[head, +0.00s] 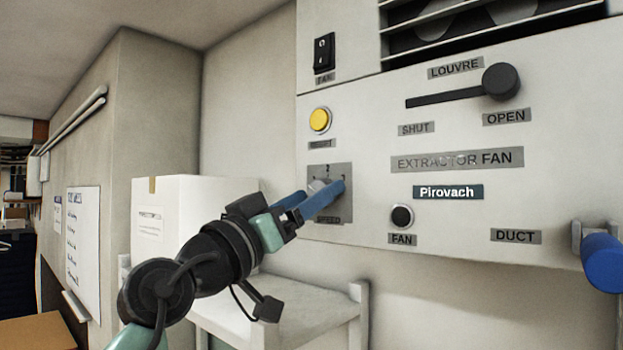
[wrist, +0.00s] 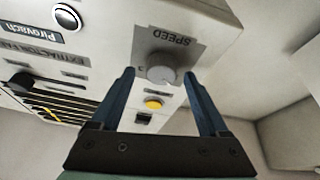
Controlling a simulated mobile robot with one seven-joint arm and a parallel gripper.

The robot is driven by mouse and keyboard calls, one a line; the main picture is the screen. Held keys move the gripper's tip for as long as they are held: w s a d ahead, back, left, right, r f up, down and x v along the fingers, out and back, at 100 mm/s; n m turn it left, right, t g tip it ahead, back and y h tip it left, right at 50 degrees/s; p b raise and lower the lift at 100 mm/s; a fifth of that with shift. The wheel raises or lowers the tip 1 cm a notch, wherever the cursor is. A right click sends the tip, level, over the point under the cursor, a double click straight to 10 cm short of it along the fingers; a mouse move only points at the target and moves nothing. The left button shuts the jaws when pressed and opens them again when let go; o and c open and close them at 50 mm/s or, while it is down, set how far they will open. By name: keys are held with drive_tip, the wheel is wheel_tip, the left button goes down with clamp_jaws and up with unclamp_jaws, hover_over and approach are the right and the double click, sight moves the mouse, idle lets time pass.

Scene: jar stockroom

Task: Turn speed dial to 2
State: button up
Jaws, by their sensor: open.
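The speed dial is a round light-grey knob (wrist: 161,68) on a grey plate labelled SPEED (head: 345,214) on the extractor fan panel (head: 440,215). My gripper (head: 324,194) is at the dial in the head view, its blue fingers partly covering the knob and plate. In the wrist view the open fingers of my gripper (wrist: 158,75) stand to either side of the knob, with a gap showing on both sides. Whether the fingertips reach past the knob's face is hard to tell. The dial's pointer and most of its numbers are hidden or too small to read.
A yellow button (head: 319,120) sits above the dial, with a black rocker switch (head: 324,53) higher up. A white box (head: 185,220) stands on a white table (head: 315,303) below left.

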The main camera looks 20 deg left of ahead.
drive_tip(key=shift+w, duration=0.35)
clamp_jaws()
